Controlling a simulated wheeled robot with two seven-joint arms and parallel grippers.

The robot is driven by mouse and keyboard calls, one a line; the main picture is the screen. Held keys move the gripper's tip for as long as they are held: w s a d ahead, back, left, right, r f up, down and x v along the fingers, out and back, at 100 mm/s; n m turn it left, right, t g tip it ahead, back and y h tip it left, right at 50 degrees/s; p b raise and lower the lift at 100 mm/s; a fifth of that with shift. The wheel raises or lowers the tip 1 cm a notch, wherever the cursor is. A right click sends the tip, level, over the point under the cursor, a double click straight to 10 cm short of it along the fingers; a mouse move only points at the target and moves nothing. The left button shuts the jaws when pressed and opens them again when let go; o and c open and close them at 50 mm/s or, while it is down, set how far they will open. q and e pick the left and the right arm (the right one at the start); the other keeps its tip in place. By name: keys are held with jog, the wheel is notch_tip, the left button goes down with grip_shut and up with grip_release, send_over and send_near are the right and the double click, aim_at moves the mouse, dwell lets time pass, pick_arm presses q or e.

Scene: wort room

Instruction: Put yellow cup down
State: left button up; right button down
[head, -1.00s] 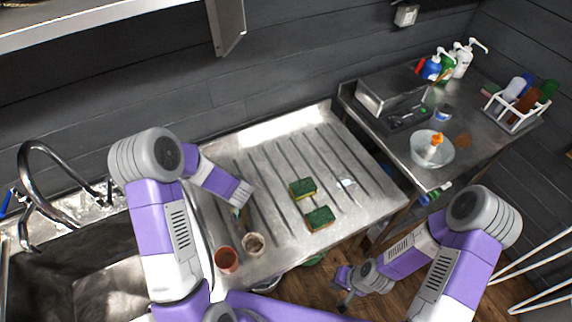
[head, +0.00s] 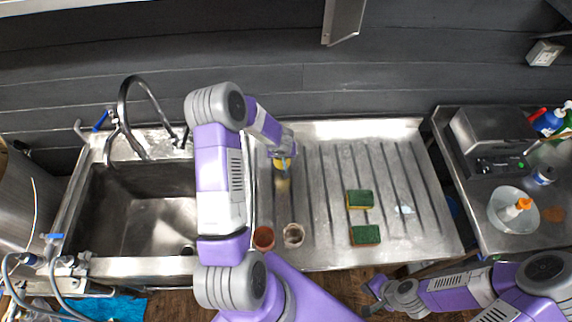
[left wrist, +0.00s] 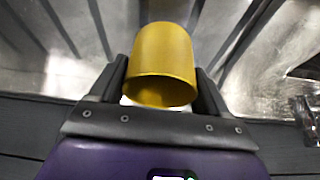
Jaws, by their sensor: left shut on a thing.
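The yellow cup (left wrist: 162,62) sits between the two fingers of my left gripper (left wrist: 160,85) in the left wrist view. The fingers are shut on its sides. In the head view, the cup (head: 281,163) is mostly hidden by my left gripper (head: 284,152) over the left back part of the metal drainboard (head: 330,245). I cannot tell whether the cup touches the drainboard. My right gripper (head: 374,298) is low, in front of the drainboard's edge; its fingers are too small to read.
A red-brown cup (head: 264,238) and a pale cup (head: 293,235) stand near the drainboard's front edge. Two green-and-yellow sponges (head: 360,199) (head: 366,235) lie to the right. The sink (head: 145,210) is left, a side table with a white bowl (head: 512,212) right. The drainboard's middle is clear.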

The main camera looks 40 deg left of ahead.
pick_arm(q)
notch_tip(320, 180, down, 4)
jog(key=shift+f+b, duration=0.25)
jog(key=shift+b, duration=0.5)
jog(key=o, duration=1)
jog(key=p+v, duration=0.3)
jog(key=v, duration=0.9)
